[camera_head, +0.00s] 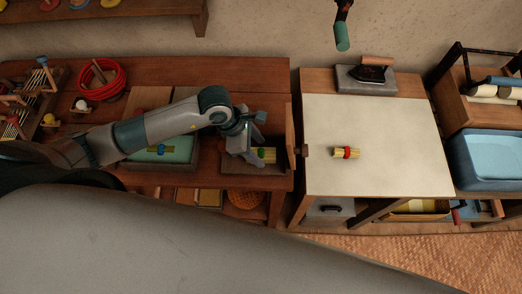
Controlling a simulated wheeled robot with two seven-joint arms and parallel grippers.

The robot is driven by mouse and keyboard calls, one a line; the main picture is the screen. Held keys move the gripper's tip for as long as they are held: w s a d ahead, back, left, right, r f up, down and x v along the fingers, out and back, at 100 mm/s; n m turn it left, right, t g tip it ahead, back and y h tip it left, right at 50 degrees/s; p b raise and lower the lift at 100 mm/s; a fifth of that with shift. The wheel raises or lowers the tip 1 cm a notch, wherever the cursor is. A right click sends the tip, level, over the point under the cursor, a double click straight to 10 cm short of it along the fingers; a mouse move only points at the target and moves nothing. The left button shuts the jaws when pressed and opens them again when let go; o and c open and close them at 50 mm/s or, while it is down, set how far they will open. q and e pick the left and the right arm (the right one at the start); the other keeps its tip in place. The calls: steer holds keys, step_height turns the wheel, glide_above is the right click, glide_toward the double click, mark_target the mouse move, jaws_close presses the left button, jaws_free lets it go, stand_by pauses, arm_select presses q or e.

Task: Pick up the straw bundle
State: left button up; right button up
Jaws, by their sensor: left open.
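A yellow straw bundle with a red band (346,153) lies on the pale top of the right-hand table (400,128). A second yellow bundle with a green band (269,155) lies at the right end of the left-hand wooden table (180,75), partly hidden by my left gripper. My left gripper (248,157) is open and points down just left of the green-banded bundle. I cannot tell whether its fingers touch or straddle it. A smaller yellow and blue piece (160,150) lies in a green-lined tray (179,158), partly behind my left arm. My right gripper is not in view.
An upright wooden board (290,128) stands at the left table's right edge, close to my gripper. An iron (371,70) rests on a grey slab at the back. A red coil (101,80) lies at left. A blue basin (488,158) stands at right. The pale tabletop is mostly clear.

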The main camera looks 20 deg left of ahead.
mark_target(259, 152)
arm_select(q)
steer(key=shift+d+f, duration=0.1)
steer(key=shift+f, duration=0.3)
steer(key=shift+c, duration=0.3)
steer(key=c, duration=1.1)
steer(key=shift+o, duration=0.2)
steer(key=shift+r, duration=0.1)
steer(key=shift+w+r+b, duration=0.1)
steer(key=shift+r+b, duration=0.2)
steer(key=shift+r, duration=0.2)
step_height(259, 152, up, 7)
steer(key=b, duration=0.2)
steer(key=shift+r+b, duration=0.2)
steer(key=shift+b, duration=0.2)
steer(key=shift+r, duration=0.75)
